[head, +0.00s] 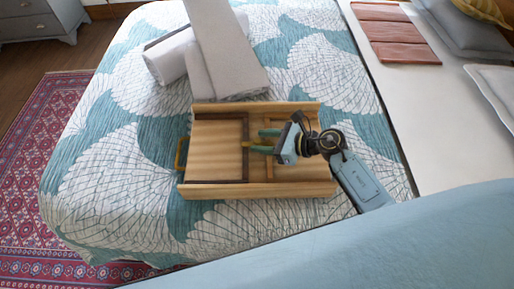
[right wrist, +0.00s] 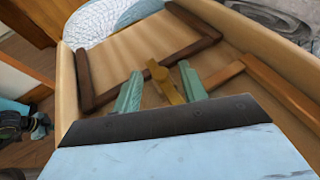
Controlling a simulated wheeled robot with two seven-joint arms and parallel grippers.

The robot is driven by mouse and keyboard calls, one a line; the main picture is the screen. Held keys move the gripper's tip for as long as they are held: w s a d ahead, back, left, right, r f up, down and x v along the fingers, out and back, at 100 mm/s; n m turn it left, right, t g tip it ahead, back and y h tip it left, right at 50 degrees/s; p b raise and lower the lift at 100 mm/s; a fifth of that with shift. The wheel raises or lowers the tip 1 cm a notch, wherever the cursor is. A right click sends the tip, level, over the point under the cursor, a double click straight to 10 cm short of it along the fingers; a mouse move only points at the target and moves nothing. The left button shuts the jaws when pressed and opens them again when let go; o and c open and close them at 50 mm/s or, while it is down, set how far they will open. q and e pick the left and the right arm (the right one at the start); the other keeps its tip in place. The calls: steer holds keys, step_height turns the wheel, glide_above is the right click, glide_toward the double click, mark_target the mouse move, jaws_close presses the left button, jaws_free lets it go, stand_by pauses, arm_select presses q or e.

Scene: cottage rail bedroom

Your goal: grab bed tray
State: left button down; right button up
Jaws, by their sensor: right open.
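The wooden bed tray (head: 215,150) lies on the bed, with raised long sides, a darker inner frame and a brass handle (head: 181,153) on its left end. My right gripper (head: 264,140) is above the right half of the tray, its green fingers pointing left. In the right wrist view the gripper (right wrist: 161,88) is open, over the inside of the tray (right wrist: 125,55). A small brass piece (right wrist: 166,84) shows between the fingers; I cannot tell whether they touch it.
Rolled and folded white towels (head: 225,80) lie on the bed just behind the tray. The patterned bedspread (head: 90,170) is clear to the left. Folded reddish cloth (head: 393,32) and grey pillows (head: 462,28) are at the upper right. A patterned rug (head: 40,130) covers the floor at left.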

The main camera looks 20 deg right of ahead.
jaws_close()
stand_by(1.3)
steer(key=shift+r, duration=0.15)
